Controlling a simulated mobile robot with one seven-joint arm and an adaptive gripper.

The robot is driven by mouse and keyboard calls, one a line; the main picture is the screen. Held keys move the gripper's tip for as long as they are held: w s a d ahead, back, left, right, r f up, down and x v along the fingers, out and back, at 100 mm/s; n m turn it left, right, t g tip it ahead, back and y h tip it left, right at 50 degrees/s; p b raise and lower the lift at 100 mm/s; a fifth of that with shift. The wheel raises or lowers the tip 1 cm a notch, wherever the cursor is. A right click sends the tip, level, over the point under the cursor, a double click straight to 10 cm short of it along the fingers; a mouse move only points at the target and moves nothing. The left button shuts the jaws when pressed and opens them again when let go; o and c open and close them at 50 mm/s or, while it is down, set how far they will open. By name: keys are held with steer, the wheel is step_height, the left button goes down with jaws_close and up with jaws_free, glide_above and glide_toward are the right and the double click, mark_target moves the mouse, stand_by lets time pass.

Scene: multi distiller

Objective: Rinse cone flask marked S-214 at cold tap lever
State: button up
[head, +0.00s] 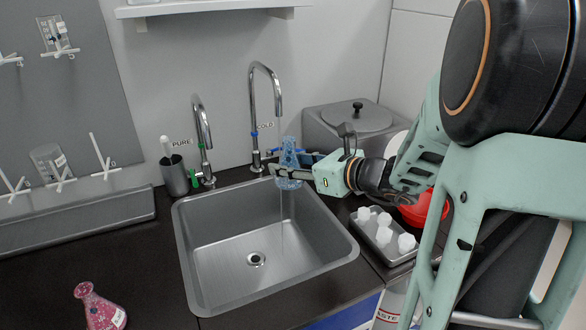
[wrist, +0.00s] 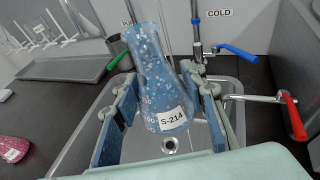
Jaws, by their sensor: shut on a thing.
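The cone flask S-214 (wrist: 160,85) is blue with white specks and a white label. It also shows in the head view (head: 288,160), over the back of the sink (head: 200,290). My gripper (head: 280,174) is shut on it, with one finger on each side in the wrist view (wrist: 164,95). The flask is roughly upright, just below the spout of the cold tap (head: 253,105). A thin vertical streak, apparently water, runs below the flask into the sink. The cold tap lever (wrist: 238,52) has a blue handle. Whether water enters the flask's mouth cannot be told.
The PURE tap (head: 203,130) with a green lever stands left of the cold tap. A red-handled lever (wrist: 293,115) is at right. A tray (head: 385,240) of white pieces sits right of the sink.

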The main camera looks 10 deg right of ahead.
steer(key=shift+w+a, duration=0.2)
steer(key=shift+w, duration=0.7)
steer(key=shift+w+a, duration=0.15)
steer(key=shift+w, duration=0.7)
steer(key=shift+w+a, duration=0.2)
steer(key=shift+w, duration=0.7)
steer(key=shift+s, duration=0.1)
steer(key=shift+c, duration=0.2)
stand_by(0.5)
steer(key=shift+s+d, duration=0.2)
steer(key=shift+s, duration=0.95)
steer(key=shift+s+d, duration=0.25)
steer(key=shift+s, duration=0.85)
steer(key=shift+s+d, duration=0.2)
steer(key=shift+s, duration=0.95)
steer(key=shift+a, duration=0.1)
